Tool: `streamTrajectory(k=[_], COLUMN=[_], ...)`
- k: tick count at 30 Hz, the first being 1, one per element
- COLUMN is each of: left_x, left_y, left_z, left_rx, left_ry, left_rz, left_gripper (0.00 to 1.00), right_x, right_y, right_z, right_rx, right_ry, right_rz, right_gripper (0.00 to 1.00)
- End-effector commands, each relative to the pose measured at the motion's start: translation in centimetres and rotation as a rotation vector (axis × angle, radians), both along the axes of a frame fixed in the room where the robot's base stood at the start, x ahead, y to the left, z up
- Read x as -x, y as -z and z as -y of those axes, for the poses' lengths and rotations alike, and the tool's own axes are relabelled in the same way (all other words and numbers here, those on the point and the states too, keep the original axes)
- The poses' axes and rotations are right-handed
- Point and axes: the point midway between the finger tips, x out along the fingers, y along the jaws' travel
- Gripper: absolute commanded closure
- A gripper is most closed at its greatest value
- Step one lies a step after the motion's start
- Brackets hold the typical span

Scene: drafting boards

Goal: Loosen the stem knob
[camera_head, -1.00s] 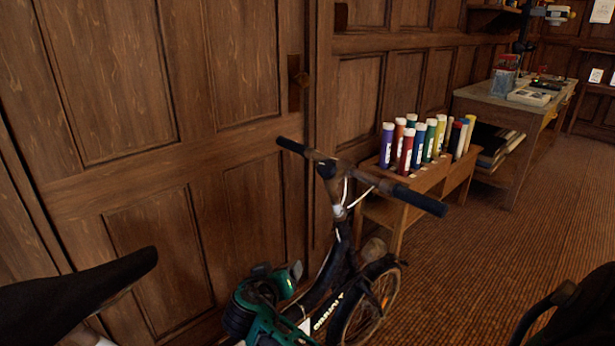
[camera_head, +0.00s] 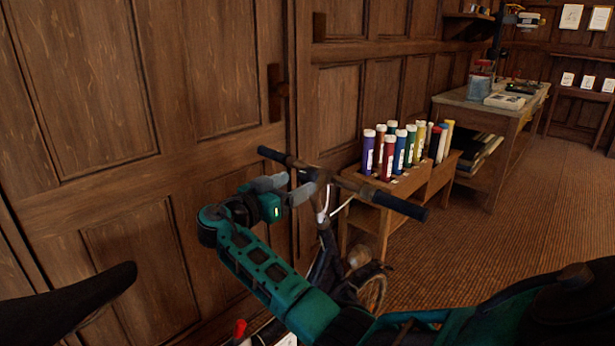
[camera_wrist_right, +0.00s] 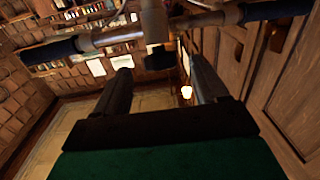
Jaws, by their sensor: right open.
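A bicycle's handlebar (camera_head: 352,184) with dark grips stands in front of the wooden door. Its stem (camera_head: 323,190) rises at the bar's middle; the stem (camera_wrist_right: 153,22) also shows at the top of the right wrist view. A dark rounded piece (camera_wrist_right: 160,58), possibly the stem knob, sits below the bar there. My right gripper (camera_head: 298,185) is open beside the stem, fingers pointing toward it. In the wrist view the dark piece appears between the fingertips, and no contact is visible. My left gripper is not in view.
The panelled door (camera_head: 150,200) with its handle (camera_head: 278,92) is close behind the handlebar. A black saddle (camera_head: 70,300) is at lower left. A low wooden stand (camera_head: 405,190) with several coloured tubes is behind the right grip. The carpet (camera_head: 480,240) to the right is clear.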

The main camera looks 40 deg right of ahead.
Motion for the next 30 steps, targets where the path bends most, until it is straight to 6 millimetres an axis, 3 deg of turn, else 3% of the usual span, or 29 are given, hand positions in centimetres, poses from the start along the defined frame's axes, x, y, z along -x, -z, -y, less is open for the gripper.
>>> streamTrajectory(k=[3, 9, 21, 30], left_x=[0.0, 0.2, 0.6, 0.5], left_y=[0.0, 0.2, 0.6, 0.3], left_z=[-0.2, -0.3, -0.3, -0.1], left_rx=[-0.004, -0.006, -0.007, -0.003], left_ry=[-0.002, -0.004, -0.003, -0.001], left_rz=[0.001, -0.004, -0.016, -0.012], left_gripper=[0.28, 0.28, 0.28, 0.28], right_x=[-0.3, -0.6, -0.7, -0.7], right_y=[-0.1, 0.0, 0.0, 0.0], right_z=[2.4, 4.7, 5.4, 5.4], right_rx=[0.001, 0.000, -0.002, -0.002], right_ry=[0.002, 0.001, -0.001, -0.001], right_rz=[0.000, 0.000, 0.001, 0.000], right_gripper=[0.28, 0.28, 0.28, 0.57])
